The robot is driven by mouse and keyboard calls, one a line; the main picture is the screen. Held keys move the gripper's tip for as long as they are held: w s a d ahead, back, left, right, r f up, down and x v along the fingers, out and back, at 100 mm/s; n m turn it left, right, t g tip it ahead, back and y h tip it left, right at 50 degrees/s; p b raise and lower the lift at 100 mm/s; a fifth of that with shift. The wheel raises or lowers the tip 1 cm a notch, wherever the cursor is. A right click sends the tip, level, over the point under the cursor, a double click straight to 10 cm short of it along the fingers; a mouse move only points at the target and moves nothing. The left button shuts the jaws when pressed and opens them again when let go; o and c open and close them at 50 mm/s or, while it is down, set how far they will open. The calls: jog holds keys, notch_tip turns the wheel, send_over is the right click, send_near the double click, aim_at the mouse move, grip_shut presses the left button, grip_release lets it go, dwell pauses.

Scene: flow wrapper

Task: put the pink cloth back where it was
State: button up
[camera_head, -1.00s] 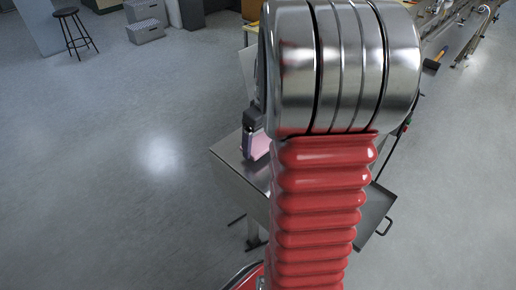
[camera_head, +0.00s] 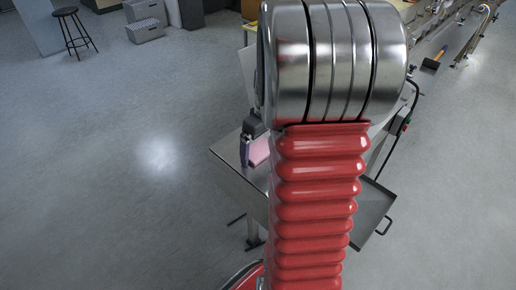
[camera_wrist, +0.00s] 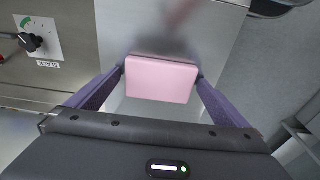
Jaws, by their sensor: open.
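The pink cloth (camera_wrist: 161,79) is a flat folded rectangle in the wrist view. It lies between the two purple fingers of my gripper (camera_wrist: 162,82), over the steel table (camera_wrist: 120,33). The jaws are open, with a finger close to each side of the cloth; I cannot tell whether either touches it. In the head view part of the cloth (camera_head: 259,151) shows on the steel table (camera_head: 240,181), beside a finger of my gripper (camera_head: 246,150). My red arm hides the rest of the cloth there.
A panel with a black knob (camera_wrist: 32,42) stands at the left in the wrist view. In the head view a tray with a handle (camera_head: 372,215) sits at the table's right. An orange-handled tool (camera_head: 433,62) lies on the machine at upper right. Open floor lies left.

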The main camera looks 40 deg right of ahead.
notch_tip(320, 180, up, 12)
jog(key=s, duration=0.1)
jog(key=shift+s, duration=0.2)
dwell(0.4)
dwell(0.5)
jog(key=shift+r, duration=0.1)
jog(key=s+a+r+t, duration=0.1)
jog(key=s+a, duration=0.1)
jog(key=a, duration=0.7)
jog(key=s+a+t, duration=0.1)
jog(key=s+a, duration=0.2)
jog(key=a, duration=0.7)
jog(key=s+a+r+t, duration=0.1)
jog(key=s+a+t, duration=0.1)
jog(key=a, duration=0.7)
jog(key=shift+s+a+r, duration=0.35)
jog(key=shift+s, duration=0.25)
